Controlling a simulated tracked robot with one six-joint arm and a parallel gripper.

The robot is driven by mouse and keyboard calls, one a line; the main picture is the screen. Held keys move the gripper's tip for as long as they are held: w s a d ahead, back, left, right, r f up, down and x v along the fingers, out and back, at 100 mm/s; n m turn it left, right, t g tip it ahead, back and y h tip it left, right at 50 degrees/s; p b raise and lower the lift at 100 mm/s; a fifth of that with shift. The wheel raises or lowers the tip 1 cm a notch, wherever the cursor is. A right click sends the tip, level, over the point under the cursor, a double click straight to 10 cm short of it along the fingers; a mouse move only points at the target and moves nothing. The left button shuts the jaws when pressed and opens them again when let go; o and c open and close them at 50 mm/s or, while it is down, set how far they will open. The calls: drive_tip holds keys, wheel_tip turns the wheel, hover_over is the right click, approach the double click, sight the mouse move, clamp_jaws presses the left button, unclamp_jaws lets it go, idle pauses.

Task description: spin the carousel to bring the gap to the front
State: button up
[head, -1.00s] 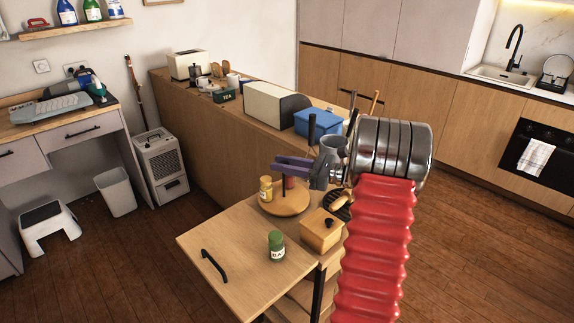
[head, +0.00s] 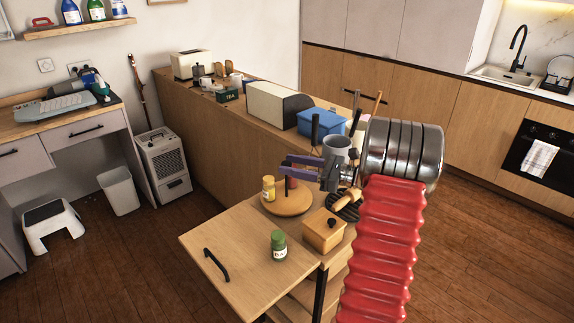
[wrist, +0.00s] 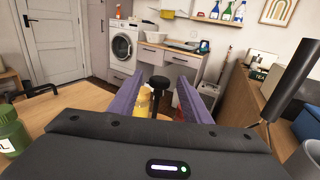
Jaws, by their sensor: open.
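The carousel (head: 289,207) is a round wooden turntable on the small table. A yellow jar (head: 268,189) stands at its left, and a red jar (head: 291,184) stands farther back, partly hidden by my gripper. My gripper (head: 285,166) is open, its purple fingers spread above the carousel. In the wrist view the fingers (wrist: 163,76) have the carousel's black post (wrist: 158,84) between them; the yellow jar (wrist: 143,101) and part of the red jar (wrist: 180,112) show there too. Contact cannot be told. A green jar (head: 278,247) stands on the table, off the carousel.
A wooden box (head: 323,231) with a black knob stands right of the carousel. The long counter (head: 218,137) bounds the back. The table's front left is mostly clear.

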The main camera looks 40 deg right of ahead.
drive_tip(key=v, duration=1.1)
drive_tip(key=shift+s+d, duration=0.2)
drive_tip(key=shift+s, duration=0.15)
drive_tip(key=w+a+r+n+g, duration=0.1)
drive_tip(key=a+n+g, duration=0.4)
drive_tip(key=a, duration=0.8)
drive_tip(key=w+a+r+n+g, duration=0.2)
drive_tip(key=a+n+g, duration=0.25)
drive_tip(key=a, duration=0.75)
drive_tip(key=s+a+n+h, duration=0.9)
drive_tip(key=s+a+n, duration=0.7)
drive_tip(key=n, duration=0.4)
drive_tip(key=shift+s+a+r, duration=0.2)
drive_tip(key=shift+a, duration=0.55)
